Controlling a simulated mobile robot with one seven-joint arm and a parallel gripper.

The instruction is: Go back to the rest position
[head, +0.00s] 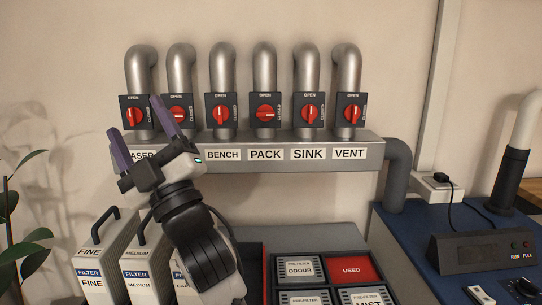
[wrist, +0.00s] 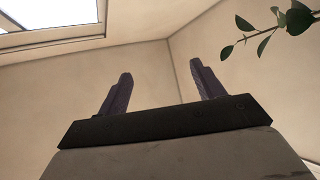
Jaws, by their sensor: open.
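My gripper (head: 144,132) is raised in the head view, left of the middle, with its two purple-grey fingers pointing up and apart. It is open with nothing between the fingers. It stands in front of the left end of the duct manifold (head: 372,156) and partly hides the leftmost label and the second valve from the left. The head view does not clearly show whether it touches the manifold. In the wrist view the open fingers (wrist: 164,92) point up toward bare walls.
Several red-knobbed valves (head: 265,113) line the manifold on the wall. Filter boxes (head: 95,262) stand below my arm at left. A tray of pre-filters (head: 302,268) and a red USED bin (head: 350,268) sit at centre. A control box (head: 480,250) is at right, a plant (head: 30,237) at far left.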

